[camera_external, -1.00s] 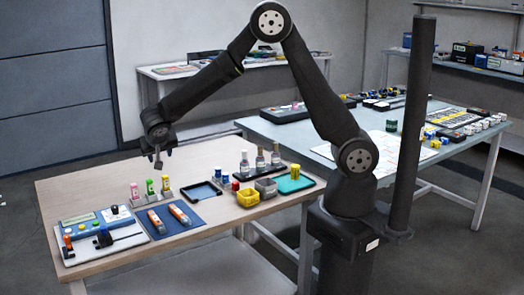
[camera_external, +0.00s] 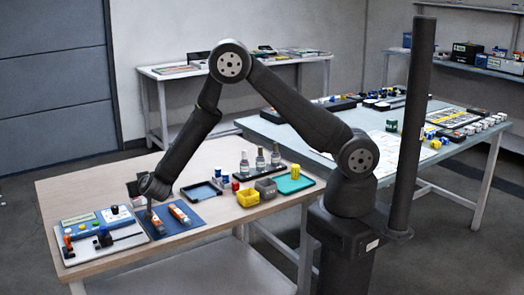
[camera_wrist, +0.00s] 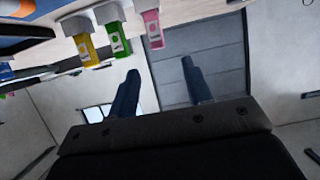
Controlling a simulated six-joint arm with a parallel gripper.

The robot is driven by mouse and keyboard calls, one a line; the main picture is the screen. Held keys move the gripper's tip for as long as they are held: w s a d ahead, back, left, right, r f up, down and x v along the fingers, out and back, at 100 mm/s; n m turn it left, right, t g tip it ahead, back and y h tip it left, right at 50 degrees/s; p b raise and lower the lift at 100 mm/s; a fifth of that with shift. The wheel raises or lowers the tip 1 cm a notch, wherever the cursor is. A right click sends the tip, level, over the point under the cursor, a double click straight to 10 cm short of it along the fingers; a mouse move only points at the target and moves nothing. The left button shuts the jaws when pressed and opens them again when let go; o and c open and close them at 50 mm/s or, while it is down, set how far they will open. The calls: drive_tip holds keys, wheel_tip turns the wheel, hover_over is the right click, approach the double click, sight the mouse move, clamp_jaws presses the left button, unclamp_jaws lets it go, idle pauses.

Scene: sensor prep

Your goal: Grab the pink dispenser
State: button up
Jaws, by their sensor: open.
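The pink dispenser (camera_wrist: 153,29) shows in the wrist view near the top, hanging in the tilted picture from its pale holder. A green dispenser (camera_wrist: 115,42) and a yellow one (camera_wrist: 86,46) stand in a row to its left. My gripper (camera_wrist: 160,67) is open and empty, its two fingers apart. The pink dispenser lies above the gap between the fingertips, not between them. In the external view my gripper (camera_external: 149,206) is low over the table's left part, and my arm hides the dispensers.
A blue mat (camera_external: 190,225) with two orange-and-white pens lies close to the gripper. A control panel (camera_external: 92,222) stands to the left. The front table edge is bare.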

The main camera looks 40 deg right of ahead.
drive_tip(key=x, duration=0.4)
drive_tip(key=shift+w+f, duration=0.15)
drive_tip(key=shift+w, duration=0.05)
drive_tip(key=x, duration=0.5)
drive_tip(key=shift+d+f, duration=0.15)
drive_tip(key=shift+f, duration=0.1)
clamp_jaws()
